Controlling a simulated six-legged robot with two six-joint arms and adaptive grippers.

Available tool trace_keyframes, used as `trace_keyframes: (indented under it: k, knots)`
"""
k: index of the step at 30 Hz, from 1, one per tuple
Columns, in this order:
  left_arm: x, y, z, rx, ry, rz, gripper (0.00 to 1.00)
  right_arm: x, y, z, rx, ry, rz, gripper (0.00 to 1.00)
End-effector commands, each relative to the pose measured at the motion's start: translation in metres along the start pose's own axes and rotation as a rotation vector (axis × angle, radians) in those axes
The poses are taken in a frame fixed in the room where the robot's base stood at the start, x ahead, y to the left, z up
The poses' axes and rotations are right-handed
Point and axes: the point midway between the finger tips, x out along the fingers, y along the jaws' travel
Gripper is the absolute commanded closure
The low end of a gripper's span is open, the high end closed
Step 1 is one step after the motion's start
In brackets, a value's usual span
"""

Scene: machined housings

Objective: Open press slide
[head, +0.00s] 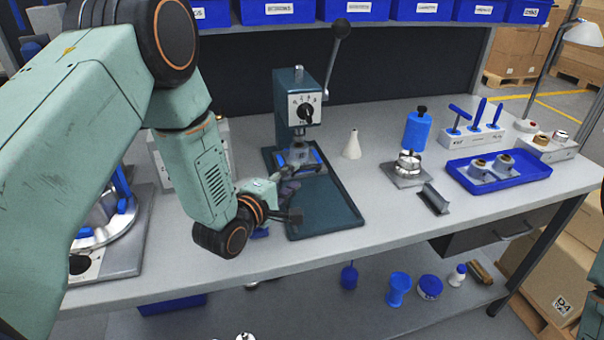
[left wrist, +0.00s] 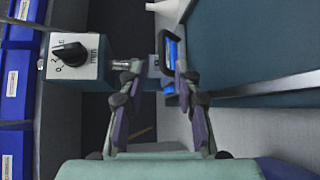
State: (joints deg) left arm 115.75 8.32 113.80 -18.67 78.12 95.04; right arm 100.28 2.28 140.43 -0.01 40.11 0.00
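The dark teal press (head: 288,92) stands on the bench, with a white dial panel (head: 305,108) and a black knob; the panel also shows in the left wrist view (left wrist: 88,68). Its slide, with blue parts (head: 316,156), sits low at the front of the press, above a dark tray-like base (head: 335,212). My left gripper (head: 288,192) is in front of the slide. In the left wrist view, its fingers (left wrist: 161,72) are apart, with a dark handle (left wrist: 164,38) at the fingertips. Contact cannot be told. My right gripper is out of view.
A white cone-shaped bottle (head: 351,146) stands right of the press.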

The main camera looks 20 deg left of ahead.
Motion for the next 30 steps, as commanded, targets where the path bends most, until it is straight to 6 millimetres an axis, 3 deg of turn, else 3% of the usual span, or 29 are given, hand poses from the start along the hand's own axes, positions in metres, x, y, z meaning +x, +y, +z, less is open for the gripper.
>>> trace_keyframes:
  k: [9,22,30]
  knots:
    - [0.045,-0.001,0.001,0.002,-0.002,0.0,0.67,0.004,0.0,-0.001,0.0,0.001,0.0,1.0]
    - [0.056,-0.001,0.001,-0.001,-0.001,-0.002,0.67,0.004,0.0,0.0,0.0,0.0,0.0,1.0]
    - [0.056,-0.001,0.0,-0.001,-0.001,-0.002,0.88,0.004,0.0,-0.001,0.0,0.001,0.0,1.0]
